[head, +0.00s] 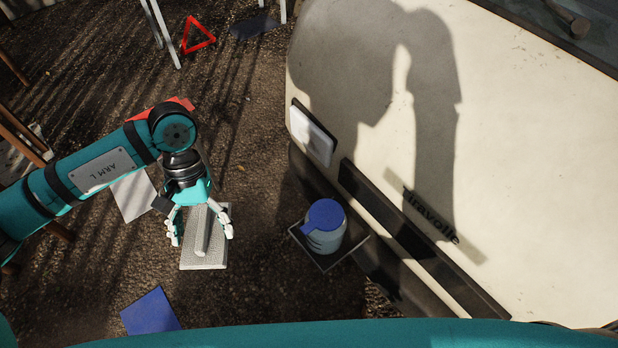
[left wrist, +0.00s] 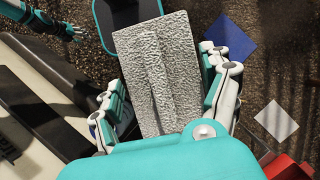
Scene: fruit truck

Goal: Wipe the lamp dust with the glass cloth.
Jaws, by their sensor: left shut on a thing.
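A grey-white, rough-textured cloth (head: 216,252) with a raised ridge down its middle is held in my left gripper (head: 199,229). The fingers stand on both sides of the ridge. In the left wrist view the cloth (left wrist: 132,50) hangs flat beyond the fingers, which close on its ridge. A pale rectangular panel in a dark frame, seemingly the lamp (head: 312,135), sits on the vehicle's left edge, up and right of my left gripper and apart from it. Any dust on it is too fine to tell. My right gripper (left wrist: 66,31) shows small in the left wrist view; its opening is unclear.
A blue-lidded container (head: 324,228) stands on a small dark tray (head: 336,262) between my left gripper and the cream vehicle (head: 510,130). A blue sheet (head: 150,312) and a white sheet (head: 134,195) lie lower down. A red triangle (head: 197,36) stands at the back.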

